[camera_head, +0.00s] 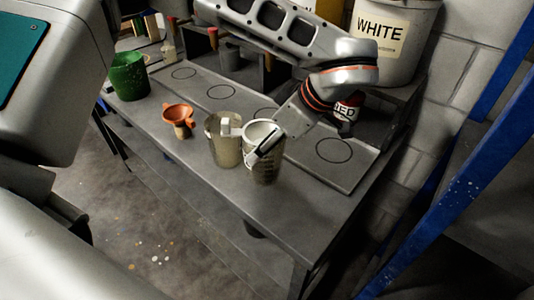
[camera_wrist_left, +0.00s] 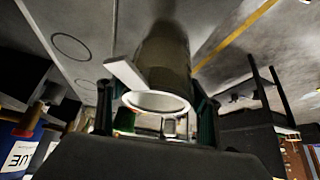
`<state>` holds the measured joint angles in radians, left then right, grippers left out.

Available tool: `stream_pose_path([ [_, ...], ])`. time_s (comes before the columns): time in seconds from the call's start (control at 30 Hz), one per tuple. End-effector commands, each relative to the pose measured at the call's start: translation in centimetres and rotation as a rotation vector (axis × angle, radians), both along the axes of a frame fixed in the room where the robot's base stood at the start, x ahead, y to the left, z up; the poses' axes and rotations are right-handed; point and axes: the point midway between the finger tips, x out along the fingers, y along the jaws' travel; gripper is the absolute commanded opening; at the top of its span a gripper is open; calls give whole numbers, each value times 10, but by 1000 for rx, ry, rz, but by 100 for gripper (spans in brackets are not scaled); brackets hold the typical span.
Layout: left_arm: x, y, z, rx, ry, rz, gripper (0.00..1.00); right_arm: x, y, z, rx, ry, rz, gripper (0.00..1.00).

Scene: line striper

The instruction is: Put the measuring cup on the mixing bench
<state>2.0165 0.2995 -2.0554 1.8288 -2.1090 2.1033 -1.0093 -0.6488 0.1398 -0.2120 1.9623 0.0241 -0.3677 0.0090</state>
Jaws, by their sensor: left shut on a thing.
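The measuring cup (camera_head: 266,168) has a pale rim, dark graduation marks and a white tab handle reaching left. My left gripper (camera_head: 265,146) comes down from the upper right and is shut on it. In the left wrist view the cup (camera_wrist_left: 165,60) sits between the two fingers, its white rim facing the camera. The cup looks upright over the grey bench (camera_head: 290,220); I cannot tell whether its base touches the top. A beige container (camera_head: 221,150) stands just left of it, partly behind the handle. My right gripper is not in view.
An orange funnel (camera_head: 178,115) and a green cup (camera_head: 128,76) stand farther left. A raised panel with ring outlines (camera_head: 335,150) runs along the back. The bench's front right is clear.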

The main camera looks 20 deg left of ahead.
Motion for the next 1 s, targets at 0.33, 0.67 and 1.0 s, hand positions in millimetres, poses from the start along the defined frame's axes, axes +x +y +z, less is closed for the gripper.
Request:
stream_pose_path([
  [0.33,-1,0,-36,0,1,2,10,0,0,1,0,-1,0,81],
  [0.67,0,0,-39,0,-1,1,10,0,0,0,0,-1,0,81],
  [1.0,0,0,-40,0,1,1,81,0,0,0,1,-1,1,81],
])
